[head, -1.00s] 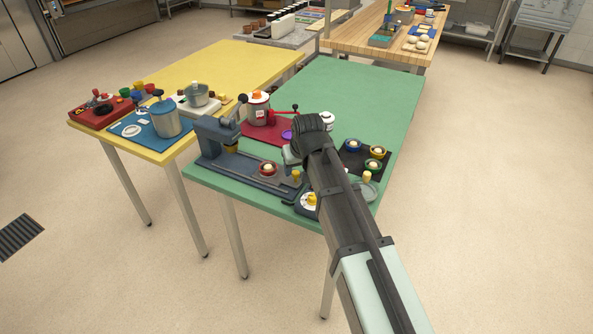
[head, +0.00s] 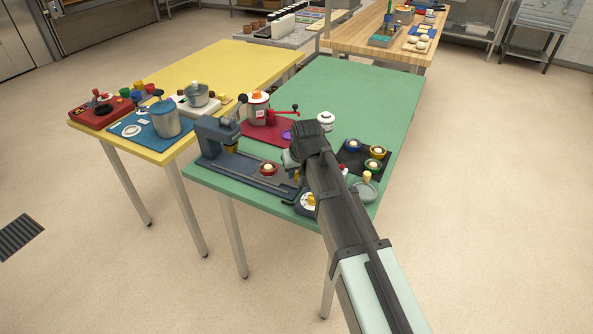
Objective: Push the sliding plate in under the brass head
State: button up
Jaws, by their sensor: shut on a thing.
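The blue press stands at the near left of the green table, with its brass head (head: 231,147) under the upper arm. The grey sliding plate (head: 255,173) lies on the press's long blue base, to the right of the head. My wrist and forearm cover most of the fingers and the knob.
A dial with a white face (head: 307,202) stands close in front of the base's right end. A dark mat (head: 349,163) with small dishes lies to the right. Behind is a red mat with a pot (head: 257,109). The table's far part is clear.

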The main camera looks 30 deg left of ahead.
grip_shut()
send_over(257, 169)
jog(key=shift+w, duration=0.1)
dwell(0.4)
jog(key=shift+o, duration=2)
grip_release()
jog(key=shift+a, duration=0.1)
jog(key=o, duration=0.3)
jog(key=v, duration=1.4)
